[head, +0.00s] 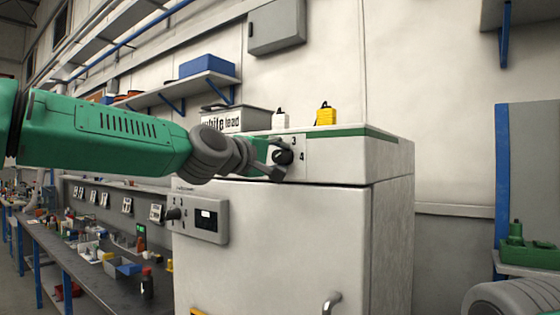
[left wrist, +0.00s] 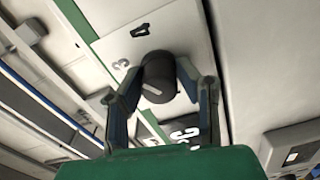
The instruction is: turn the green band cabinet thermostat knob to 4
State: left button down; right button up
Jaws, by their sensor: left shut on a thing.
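The cabinet (head: 290,240) is white with a green band (head: 350,132) along its top edge. Its thermostat knob (head: 284,157) is dark and round, on the upper front panel, with printed 3 and 4 to its right. My left gripper (head: 277,158) is at the knob. In the left wrist view its two fingers (left wrist: 160,85) are shut on the black knob (left wrist: 160,68), one on each side. A white mark shows on the knob face; I cannot tell exactly which number it points at. My right gripper is out of view.
A control panel with a display (head: 205,219) and a door handle (head: 331,302) are below. A cluttered workbench (head: 95,262) is at left.

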pick_arm(q)
jog(key=m, duration=0.3)
jog(key=f+m, duration=0.1)
jog(key=m, duration=0.2)
jog(key=shift+d+m, duration=0.2)
jog(key=shift+m, duration=0.2)
jog(key=shift+f, duration=0.1)
dwell(0.3)
jog(key=c, duration=1.2)
grip_release()
jog(key=shift+a+r, duration=0.1)
jog(key=shift+r, duration=0.15)
jog(key=shift+a+r, duration=0.1)
jog(key=shift+r, duration=0.05)
jog(key=shift+s+a, duration=0.15)
jog(key=shift+s, duration=0.15)
jog(key=v, duration=1.1)
jog(key=shift+a, duration=0.15)
